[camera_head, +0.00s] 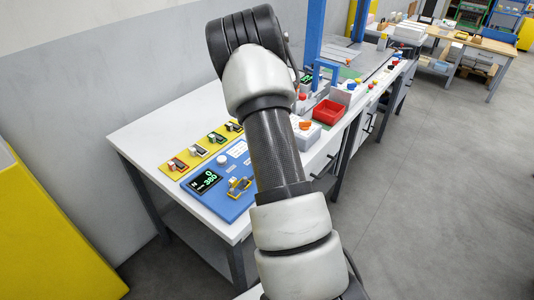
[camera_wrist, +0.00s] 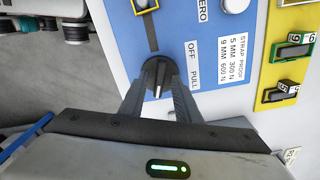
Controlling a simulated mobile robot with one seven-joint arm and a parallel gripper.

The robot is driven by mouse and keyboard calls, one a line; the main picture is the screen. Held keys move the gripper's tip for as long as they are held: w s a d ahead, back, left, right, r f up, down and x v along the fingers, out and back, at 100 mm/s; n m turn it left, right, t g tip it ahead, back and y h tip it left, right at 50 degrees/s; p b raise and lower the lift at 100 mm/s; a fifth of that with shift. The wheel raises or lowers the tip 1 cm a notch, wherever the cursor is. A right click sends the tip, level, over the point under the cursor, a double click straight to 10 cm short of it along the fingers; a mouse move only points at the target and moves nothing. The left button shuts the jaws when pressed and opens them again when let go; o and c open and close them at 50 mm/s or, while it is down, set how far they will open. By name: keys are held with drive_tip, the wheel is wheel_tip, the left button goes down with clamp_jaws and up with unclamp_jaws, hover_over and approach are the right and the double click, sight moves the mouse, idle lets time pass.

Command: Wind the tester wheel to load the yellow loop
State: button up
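The tester is a blue panel (camera_head: 217,181) on the white bench, with a dark display (camera_head: 203,182) reading 0 above 300. The yellow loop (camera_head: 239,187) sits on the panel's right part, beside my arm. In the wrist view, a dark round knob (camera_wrist: 153,67) on the panel stands by the labels OFF and PULL. My gripper (camera_wrist: 160,76) reaches down to this knob, one finger on each side of it. I cannot tell whether the fingers press on it. In the head view my arm hides the gripper and this knob. No wheel is clearly seen.
Yellow plates with small colored blocks (camera_head: 200,150) lie behind the panel. A strap-proof label (camera_wrist: 232,60) and a white round button (camera_wrist: 236,4) are on the tester. A red tray (camera_head: 328,112) stands farther along the bench. Bare white bench top lies left of the panel.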

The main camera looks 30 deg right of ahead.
wheel_tip(320, 180, up, 17)
drive_tip(key=shift+r+p, duration=0.2)
drive_tip(key=shift+p, duration=0.25)
idle(0.5)
drive_tip(key=s+a+r+n+t+p, duration=0.3)
drive_tip(key=s+a+r+n, duration=0.6)
drive_tip(key=a+r, duration=0.6)
drive_tip(key=s+a+n+t+p, duration=0.1)
drive_tip(key=s+a+n, duration=0.3)
drive_tip(key=s, duration=0.4)
drive_tip(key=s+a+n+t+p, duration=0.1)
drive_tip(key=s+a+n, duration=0.4)
drive_tip(key=s, duration=0.3)
drive_tip(key=shift+s+a+r+t, duration=0.25)
drive_tip(key=shift+a+r+t, duration=0.1)
drive_tip(key=shift+a, duration=0.25)
